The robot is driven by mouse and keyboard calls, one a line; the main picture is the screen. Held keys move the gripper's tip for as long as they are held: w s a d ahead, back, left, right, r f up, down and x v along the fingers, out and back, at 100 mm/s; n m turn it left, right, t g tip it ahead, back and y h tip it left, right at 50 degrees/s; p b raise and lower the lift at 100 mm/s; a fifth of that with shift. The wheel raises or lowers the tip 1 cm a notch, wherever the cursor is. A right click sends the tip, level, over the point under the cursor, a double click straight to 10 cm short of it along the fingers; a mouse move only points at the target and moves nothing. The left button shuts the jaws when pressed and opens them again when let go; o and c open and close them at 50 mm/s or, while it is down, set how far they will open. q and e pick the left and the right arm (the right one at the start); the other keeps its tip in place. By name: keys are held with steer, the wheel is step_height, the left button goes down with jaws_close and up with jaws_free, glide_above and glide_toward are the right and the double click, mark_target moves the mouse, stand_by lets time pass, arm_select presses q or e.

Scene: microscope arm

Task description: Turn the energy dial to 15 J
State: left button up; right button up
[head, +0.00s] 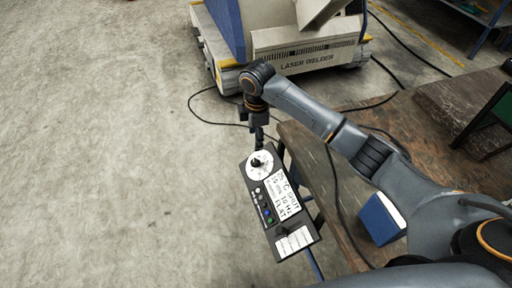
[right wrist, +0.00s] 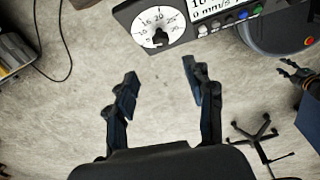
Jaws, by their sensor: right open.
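The energy dial (head: 266,172) is a round white plate with a black knob (head: 257,162) at the far end of a black control panel (head: 258,215). In the right wrist view the dial (right wrist: 146,22) sits at the top, with 10, 15, 20 and 25 legible around the black knob (right wrist: 160,38). I cannot tell the exact setting. My right gripper (head: 260,138) is just beyond the dial in the head view. In the right wrist view its fingers (right wrist: 160,88) are apart and empty, clear of the knob. A small dark jaw-like shape at the right edge may be my left gripper (right wrist: 297,72).
The panel carries a white label (head: 283,196), several coloured buttons and a lever. A wooden bench (head: 345,195) with a blue-and-white box (head: 381,220) lies to the right. The laser welder (head: 300,55) stands behind, with cables on the floor. Open floor lies left.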

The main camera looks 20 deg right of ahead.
glide_above(255, 161)
steer(key=f, duration=0.4)
steer(key=s+f, duration=0.1)
steer(key=f, duration=0.1)
steer(key=shift+f, duration=0.25)
steer(key=f, duration=0.3)
steer(key=shift+w+f, duration=0.3)
step_height(255, 161, down, 2)
steer(key=shift+w+f, duration=0.1)
steer(key=shift+f, duration=0.5)
steer(key=shift+c, duration=1)
jaws_close()
arm_select(q)
steer(key=s, duration=0.3)
steer(key=shift+a+f, duration=0.2)
steer(key=shift+a, duration=0.05)
